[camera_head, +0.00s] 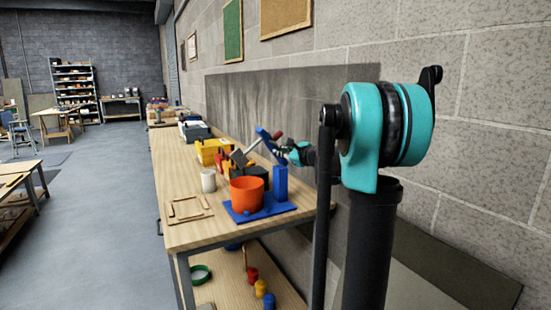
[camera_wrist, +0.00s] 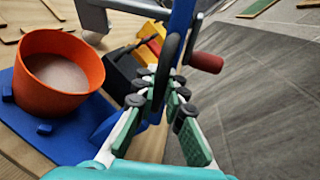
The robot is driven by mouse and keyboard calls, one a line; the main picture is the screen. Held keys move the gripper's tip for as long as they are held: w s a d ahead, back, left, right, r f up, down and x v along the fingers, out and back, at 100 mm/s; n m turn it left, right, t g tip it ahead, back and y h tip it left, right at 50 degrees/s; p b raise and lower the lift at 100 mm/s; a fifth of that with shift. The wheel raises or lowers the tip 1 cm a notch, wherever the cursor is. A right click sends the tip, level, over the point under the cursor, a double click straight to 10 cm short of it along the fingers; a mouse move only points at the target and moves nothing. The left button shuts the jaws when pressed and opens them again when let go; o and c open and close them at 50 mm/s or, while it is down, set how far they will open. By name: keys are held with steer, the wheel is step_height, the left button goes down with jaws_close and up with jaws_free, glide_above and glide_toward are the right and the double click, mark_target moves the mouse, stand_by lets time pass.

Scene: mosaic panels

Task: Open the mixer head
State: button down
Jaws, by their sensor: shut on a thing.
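The mixer has a blue base (camera_head: 282,209), a blue upright column (camera_head: 281,182) and an orange bowl (camera_head: 247,194) on the base. The bowl also shows in the wrist view (camera_wrist: 88,80), with pale contents. The blue mixer head (camera_head: 264,134) is tilted up above the column, with a grey bar slanting down to its left and a red knob (camera_wrist: 206,62) on its side. My gripper (camera_head: 284,149) is at the head from the right. In the wrist view its fingers (camera_wrist: 165,78) are shut on the blue mixer head (camera_wrist: 181,28); the exact contact is partly hidden.
The mixer stands near the front end of a wooden bench (camera_head: 186,236). A block wall runs close along the right. The floor (camera_head: 90,220) on the left is clear.

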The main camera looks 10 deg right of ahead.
steer(key=shift+w+d+r+m+y, duration=0.2)
steer(key=shift+d+r+m, duration=0.1)
steer(key=shift+d+m, duration=0.3)
steer(key=shift+w+d+r+m+y, duration=0.1)
steer(key=shift+w+d+r+m, duration=0.15)
steer(key=shift+d+m, duration=0.35)
steer(key=shift+w+d+r+m+t, duration=0.1)
steer(key=shift+d+m+t, duration=0.05)
steer(key=shift+d+m, duration=0.35)
steer(key=shift+w+d+r+m+t, duration=0.15)
steer(key=shift+d+m, duration=0.2)
steer(key=shift+m, duration=0.3)
steer(key=shift+w+d+r+m+t, duration=0.1)
steer(key=shift+d+m, duration=0.35)
steer(key=shift+m, duration=0.1)
steer(key=c, duration=1.6)
jaws_free()
steer(key=shift+s+d, duration=0.1)
steer(key=v, duration=1.1)
steer(key=shift+s+d+f, duration=0.15)
steer(key=shift+s+d, duration=0.15)
